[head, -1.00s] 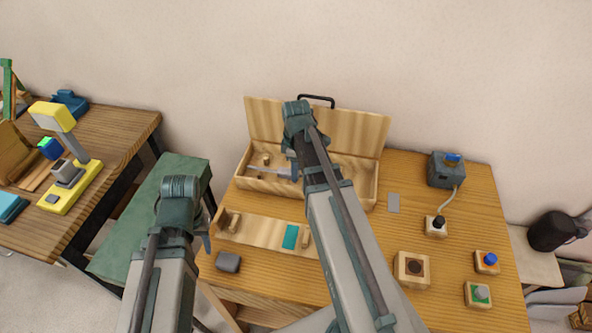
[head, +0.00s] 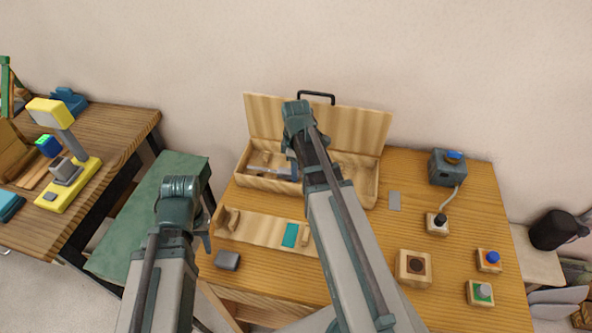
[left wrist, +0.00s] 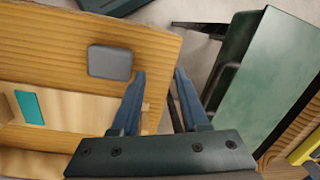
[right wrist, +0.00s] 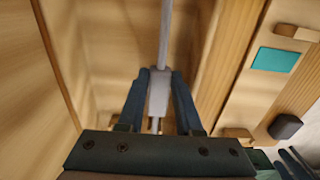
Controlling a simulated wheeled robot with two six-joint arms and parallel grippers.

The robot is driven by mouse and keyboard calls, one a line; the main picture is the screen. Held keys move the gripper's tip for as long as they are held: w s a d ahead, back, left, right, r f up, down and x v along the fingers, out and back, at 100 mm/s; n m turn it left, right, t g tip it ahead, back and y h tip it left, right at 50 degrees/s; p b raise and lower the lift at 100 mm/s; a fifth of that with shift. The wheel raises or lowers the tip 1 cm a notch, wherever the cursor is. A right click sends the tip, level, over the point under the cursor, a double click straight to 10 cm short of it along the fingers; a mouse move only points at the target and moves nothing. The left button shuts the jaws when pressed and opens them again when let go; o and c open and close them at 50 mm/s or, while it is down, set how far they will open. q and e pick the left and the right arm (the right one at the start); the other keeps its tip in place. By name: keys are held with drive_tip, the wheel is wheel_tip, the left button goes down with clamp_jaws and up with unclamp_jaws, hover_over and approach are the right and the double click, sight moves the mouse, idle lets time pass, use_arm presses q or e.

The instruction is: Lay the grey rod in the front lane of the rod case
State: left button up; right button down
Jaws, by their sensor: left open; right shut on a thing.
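The rod case (head: 365,190) is a pale wooden box with its lid (head: 355,130) standing open at the back. My right gripper (head: 294,172) reaches into the case from above. It is shut on the thicker middle of the grey rod (right wrist: 164,30), which runs lengthwise along the case, nearer its front wall (right wrist: 208,75) in the right wrist view. In the head view the rod's left part (head: 268,173) shows. I cannot tell whether the rod touches the case floor. My left gripper (left wrist: 160,80) is open and empty, over the table's front left edge.
A wooden rack (head: 255,230) with a teal patch (head: 290,235) lies in front of the case. A dark grey block (head: 227,260) is at the table's front left. Several button boxes stand at the right. A green bench (head: 150,215) is left of the table.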

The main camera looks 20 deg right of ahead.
use_arm(q)
drive_tip(key=shift+f+b, duration=0.4)
use_arm(e)
drive_tip(key=shift+f, duration=0.45)
drive_tip(key=c, duration=0.5)
unclamp_jaws()
use_arm(q)
drive_tip(key=shift+r, duration=0.1)
use_arm(e)
drive_tip(key=shift+r, duration=0.1)
use_arm(q)
wheel_tip(320, 180, up, 14)
drive_tip(key=p, duration=1.4)
use_arm(e)
wheel_tip(320, 180, up, 14)
use_arm(q)
drive_tip(key=shift+f, duration=0.25)
use_arm(e)
drive_tip(key=shift+a+f, duration=0.1)
drive_tip(key=shift+f, duration=0.1)
